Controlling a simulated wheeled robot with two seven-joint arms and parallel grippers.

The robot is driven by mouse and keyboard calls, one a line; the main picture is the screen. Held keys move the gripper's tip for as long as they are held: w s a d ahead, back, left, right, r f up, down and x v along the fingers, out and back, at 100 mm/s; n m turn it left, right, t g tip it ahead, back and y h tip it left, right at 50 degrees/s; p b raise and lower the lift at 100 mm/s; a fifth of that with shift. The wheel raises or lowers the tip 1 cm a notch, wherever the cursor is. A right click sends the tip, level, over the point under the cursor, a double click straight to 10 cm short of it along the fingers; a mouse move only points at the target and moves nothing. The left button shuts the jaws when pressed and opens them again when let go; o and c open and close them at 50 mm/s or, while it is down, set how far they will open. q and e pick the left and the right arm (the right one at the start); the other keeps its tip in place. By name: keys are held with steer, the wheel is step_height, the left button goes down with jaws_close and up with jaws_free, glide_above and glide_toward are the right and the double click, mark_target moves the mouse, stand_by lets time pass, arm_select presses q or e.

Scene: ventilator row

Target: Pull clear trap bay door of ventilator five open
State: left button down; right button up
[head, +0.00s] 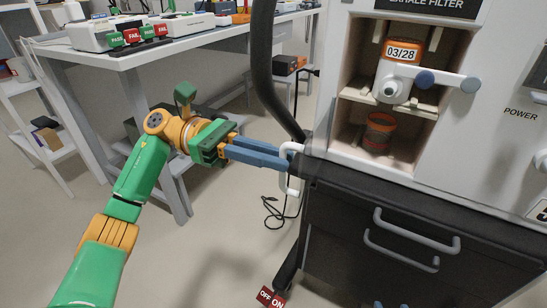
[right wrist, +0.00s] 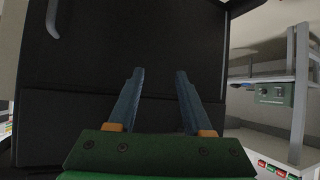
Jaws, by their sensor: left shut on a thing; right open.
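My left gripper (head: 284,157) reaches in from the left and is shut on a white handle (head: 293,173) at the left edge of the ventilator's white housing (head: 345,150). The bay under the "EXHALE FILTER" label (head: 428,4) shows an orange-topped filter marked 03/28 (head: 402,52) on its upper shelf and an orange cup (head: 379,130) below. The clear door panel itself is hard to make out, so I cannot tell how far it stands open. My right gripper (right wrist: 158,72) is open and empty in the right wrist view, in front of a black cabinet front (right wrist: 150,45).
Dark drawers (head: 400,225) with grey handles stand below the housing. A black hose (head: 262,70) hangs just above my left gripper. A bench (head: 130,58) with red and green tags stands behind at left. The floor between bench and ventilator has a loose black cable (head: 275,212).

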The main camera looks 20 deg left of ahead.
arm_select(q)
steer(key=shift+w+a+r, duration=0.1)
steer(key=shift+w+a, duration=0.15)
steer(key=shift+a, duration=0.1)
arm_select(e)
steer(key=shift+w+a+r+t, duration=0.4)
steer(key=shift+w+a+r, duration=0.05)
steer(key=shift+a+r, duration=0.1)
arm_select(q)
steer(key=c, duration=1)
jaws_free()
steer(key=shift+w, duration=0.1)
steer(key=shift+o, duration=0.4)
steer(key=shift+d, duration=0.15)
arm_select(e)
steer(key=shift+w+d+f, duration=0.1)
arm_select(q)
steer(key=a+p, duration=0.1)
steer(key=a, duration=0.6)
steer(key=shift+w, duration=0.15)
arm_select(e)
steer(key=s+d+f+g+h, duration=0.1)
steer(key=s+d+f+g, duration=0.1)
steer(key=s+f+g, duration=0.3)
steer(key=shift+s+f, duration=0.65)
steer(key=shift+s, duration=0.5)
